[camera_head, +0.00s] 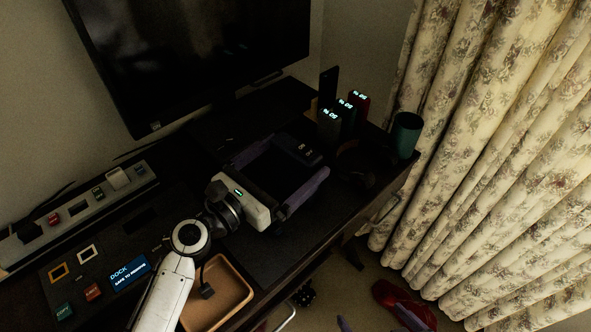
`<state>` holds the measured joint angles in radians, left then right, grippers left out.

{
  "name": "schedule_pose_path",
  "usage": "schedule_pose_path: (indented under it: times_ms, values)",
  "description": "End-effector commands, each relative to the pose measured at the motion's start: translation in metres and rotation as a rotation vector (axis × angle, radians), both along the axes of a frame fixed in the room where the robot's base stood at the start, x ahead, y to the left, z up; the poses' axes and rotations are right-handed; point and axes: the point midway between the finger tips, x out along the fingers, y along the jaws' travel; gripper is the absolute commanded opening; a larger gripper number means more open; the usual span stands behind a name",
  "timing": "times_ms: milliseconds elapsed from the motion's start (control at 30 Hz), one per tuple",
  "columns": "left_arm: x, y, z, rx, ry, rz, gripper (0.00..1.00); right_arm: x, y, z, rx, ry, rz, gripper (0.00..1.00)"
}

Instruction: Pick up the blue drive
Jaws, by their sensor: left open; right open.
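I cannot make out a thing that is surely the blue drive. A blue panel (130,272) at the lower left reads "DOCK" with a smaller line below it. Small red (93,291) and green (63,311) blocks sit near it. My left gripper (290,159) is over the desk at the centre, with its fingers spread and pointing to the upper right. A dark object with small marks (304,150) lies by its fingertips; I see nothing gripped. My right gripper (377,320) seems to show only by two purple fingertips, set apart, at the bottom edge.
Several upright blocks with lit displays (331,121) stand at the desk's back right, beside a green cup (405,135). A wooden tray (243,292) lies at the front. A monitor (195,50) stands behind, a power strip (80,212) at left, curtains (480,150) at right.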

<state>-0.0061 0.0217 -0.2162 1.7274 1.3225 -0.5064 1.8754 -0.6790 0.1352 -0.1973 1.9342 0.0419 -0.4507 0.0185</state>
Motion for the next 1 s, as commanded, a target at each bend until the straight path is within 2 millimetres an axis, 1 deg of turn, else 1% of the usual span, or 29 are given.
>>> schedule_pose_path:
  times_ms: [33,133,367,400,467,700,733,1000]
  values:
    - [0.0060,-0.0047,0.0005,-0.001,0.000,0.000,1.00,-0.0006,-0.0001,-0.0012,0.000,0.002,-0.001,1.00]
    - [0.0115,-0.0097,0.0000,-0.001,0.001,0.000,1.00,-0.0023,-0.0005,-0.0036,-0.001,0.007,-0.001,1.00]
    - [0.0129,-0.0110,-0.0003,0.001,0.001,0.000,1.00,-0.0063,-0.0013,-0.0078,-0.002,0.018,-0.001,1.00]
    - [0.0128,-0.0109,-0.0004,0.001,0.001,0.000,0.98,-0.0066,-0.0013,-0.0080,-0.003,0.019,-0.001,1.00]
    - [0.0127,-0.0108,-0.0003,0.001,0.001,0.000,0.88,-0.0069,-0.0014,-0.0080,-0.003,0.019,-0.001,1.00]
    - [0.0125,-0.0106,-0.0004,0.001,0.001,0.000,0.48,-0.0066,-0.0014,-0.0071,-0.002,0.017,-0.003,1.00]
    - [0.0131,-0.0107,0.0022,-0.003,-0.003,0.001,0.47,-0.0065,-0.0014,-0.0067,-0.002,0.017,-0.003,1.00]
    - [0.0130,-0.0107,0.0041,-0.003,-0.003,0.001,0.47,-0.0053,-0.0013,-0.0035,-0.001,0.012,-0.003,1.00]
